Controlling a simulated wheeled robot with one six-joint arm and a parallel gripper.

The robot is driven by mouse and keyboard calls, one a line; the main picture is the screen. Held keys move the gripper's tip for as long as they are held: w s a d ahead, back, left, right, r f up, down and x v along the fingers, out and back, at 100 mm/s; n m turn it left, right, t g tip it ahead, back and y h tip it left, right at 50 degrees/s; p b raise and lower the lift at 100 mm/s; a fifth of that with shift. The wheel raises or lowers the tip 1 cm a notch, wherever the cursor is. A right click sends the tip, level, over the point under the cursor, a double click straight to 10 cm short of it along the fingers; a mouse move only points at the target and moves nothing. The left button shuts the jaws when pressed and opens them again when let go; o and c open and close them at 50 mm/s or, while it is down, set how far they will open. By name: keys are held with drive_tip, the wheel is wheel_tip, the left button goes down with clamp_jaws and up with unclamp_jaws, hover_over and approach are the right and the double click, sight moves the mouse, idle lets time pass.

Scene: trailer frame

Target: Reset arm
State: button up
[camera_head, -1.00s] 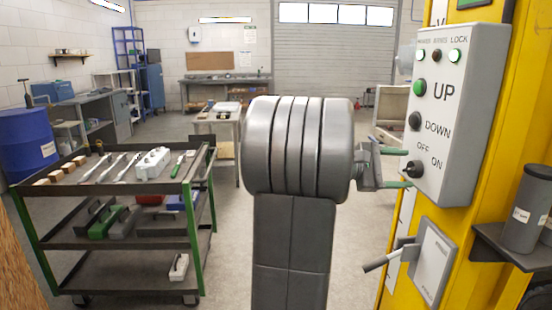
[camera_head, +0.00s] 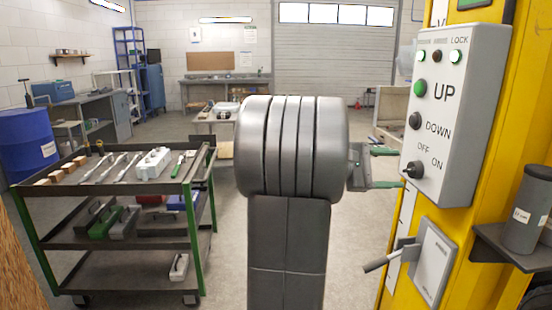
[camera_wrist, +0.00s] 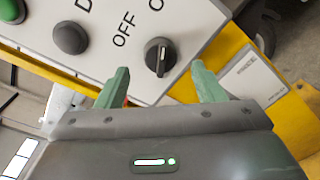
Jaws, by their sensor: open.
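The grey control box (camera_head: 459,120) is fixed to the yellow column at the right. It carries a green UP button (camera_head: 420,87), a black DOWN button (camera_head: 415,120) and a black OFF/ON knob (camera_head: 414,169). My gripper (camera_head: 389,168) is open and empty, its green fingers pointing at the knob and a little short of it. In the wrist view the knob (camera_wrist: 159,56) shows past and between the two open fingers (camera_wrist: 160,72), with a pale mark on its face.
A lever on a plate (camera_head: 433,262) sits below the box. A grey canister (camera_head: 527,208) stands on a shelf at the right. A tool cart (camera_head: 125,243) stands at the left, with a blue barrel (camera_head: 27,143) behind it. Open floor lies between cart and column.

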sight(407, 170)
drive_tip(key=a, duration=1)
drive_tip(key=d, duration=1.4)
drive_tip(key=shift+f, duration=0.15)
drive_tip(key=n+p, duration=0.1)
drive_tip(key=p, duration=0.1)
drive_tip(key=n+p, duration=0.2)
drive_tip(key=p, duration=0.1)
drive_tip(key=n+p, duration=0.2)
drive_tip(key=p, duration=0.1)
drive_tip(key=shift+w+d+r, duration=0.1)
drive_tip(key=shift+w+r, duration=0.05)
drive_tip(key=shift+r, duration=0.1)
drive_tip(key=n+p, duration=0.2)
drive_tip(key=p, duration=0.1)
drive_tip(key=a+n+p, duration=0.1)
drive_tip(key=n+p, duration=0.1)
drive_tip(key=a+n+p, duration=0.1)
drive_tip(key=n+p, duration=0.1)
drive_tip(key=p, duration=0.1)
drive_tip(key=shift+w+f+n+g+h+p, duration=0.1)
drive_tip(key=shift+f+n+g+h+p, duration=0.2)
drive_tip(key=shift+f+n+h, duration=0.1)
drive_tip(key=shift+a, duration=0.5)
drive_tip(key=shift+r, duration=0.1)
